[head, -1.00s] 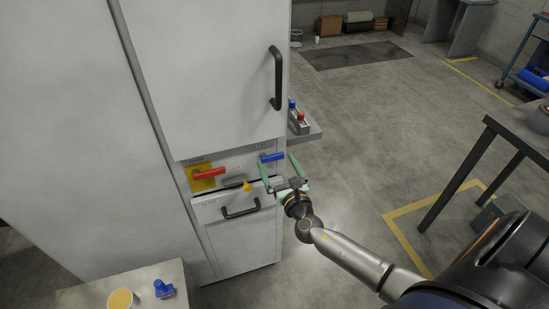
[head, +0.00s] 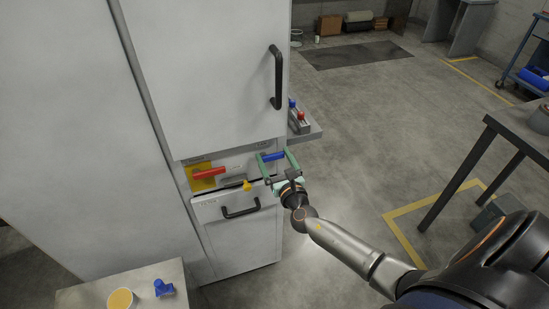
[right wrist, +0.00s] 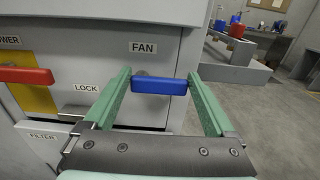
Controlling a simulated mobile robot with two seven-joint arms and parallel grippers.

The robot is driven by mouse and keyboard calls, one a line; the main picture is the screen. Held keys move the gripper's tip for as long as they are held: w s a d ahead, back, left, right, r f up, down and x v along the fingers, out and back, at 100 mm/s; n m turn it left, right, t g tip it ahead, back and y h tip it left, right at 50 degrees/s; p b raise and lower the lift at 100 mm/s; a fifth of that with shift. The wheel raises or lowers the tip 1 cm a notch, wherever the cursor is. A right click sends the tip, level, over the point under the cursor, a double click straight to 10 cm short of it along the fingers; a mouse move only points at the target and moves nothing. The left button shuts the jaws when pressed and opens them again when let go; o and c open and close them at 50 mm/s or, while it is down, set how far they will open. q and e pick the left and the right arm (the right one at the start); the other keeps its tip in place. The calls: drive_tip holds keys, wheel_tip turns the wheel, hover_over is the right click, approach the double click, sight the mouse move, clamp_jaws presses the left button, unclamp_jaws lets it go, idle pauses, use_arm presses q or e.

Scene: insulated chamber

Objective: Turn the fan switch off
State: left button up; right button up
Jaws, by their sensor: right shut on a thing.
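The fan switch (head: 273,157) is a blue bar handle on the chamber's front panel, lying about level. In the right wrist view the blue handle (right wrist: 160,86) sits below the FAN label (right wrist: 143,47). My right gripper (head: 273,155) has its green fingers at the two ends of the handle. In the right wrist view the right gripper (right wrist: 160,85) is shut on the handle lengthwise, one finger at each end. My left gripper is not in view.
A red power handle (head: 209,173) on a yellow plate is left of the fan switch. A shelf (head: 305,135) with red and blue items juts out at right. Open floor lies to the right.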

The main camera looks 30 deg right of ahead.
drive_tip(key=c, duration=0.3)
